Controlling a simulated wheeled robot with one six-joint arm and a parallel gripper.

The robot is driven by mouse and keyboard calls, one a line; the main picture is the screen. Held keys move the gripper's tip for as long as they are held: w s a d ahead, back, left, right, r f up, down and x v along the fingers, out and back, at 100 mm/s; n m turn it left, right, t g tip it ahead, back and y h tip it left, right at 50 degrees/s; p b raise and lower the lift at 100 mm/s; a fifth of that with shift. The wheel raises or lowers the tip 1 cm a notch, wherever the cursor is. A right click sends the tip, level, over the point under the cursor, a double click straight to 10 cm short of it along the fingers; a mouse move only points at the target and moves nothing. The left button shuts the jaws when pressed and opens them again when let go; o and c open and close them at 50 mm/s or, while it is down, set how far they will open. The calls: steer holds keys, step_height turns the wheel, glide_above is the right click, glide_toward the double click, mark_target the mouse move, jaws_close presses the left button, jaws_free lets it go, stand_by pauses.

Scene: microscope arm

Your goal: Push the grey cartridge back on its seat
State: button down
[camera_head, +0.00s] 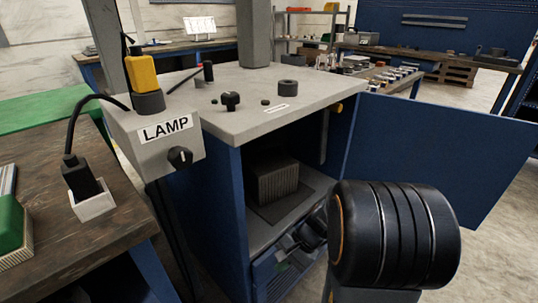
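The grey ribbed cartridge (278,183) sits inside the open blue cabinet, on a dark flat seat (292,207) on the cabinet's shelf. Bare seat shows in front of the cartridge; its back edge is in shadow. My black arm fills the lower right. The dark end of my arm, with my gripper (303,238), is at the cabinet opening, below and in front of the cartridge and apart from it in the picture. My arm partly hides it, and I cannot make out the finger gap.
The cabinet door (440,150) stands open to the right. A grey worktop (235,120) with knobs covers the cabinet. A LAMP box (160,150) with a yellow plug (142,73) is at the left. A blue drawer or bin (268,280) lies below the shelf.

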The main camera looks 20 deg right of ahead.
steer(key=a+r+n+t+h, duration=0.2)
steer(key=a+r+n+h, duration=0.1)
steer(key=r+n+h, duration=0.4)
step_height(320, 180, up, 2)
steer(key=n, duration=0.4)
steer(key=shift+s+a+n, duration=0.3)
steer(key=shift+a+n, duration=0.1)
steer(key=c, duration=1.8)
jaws_free()
steer(key=shift+c, duration=0.2)
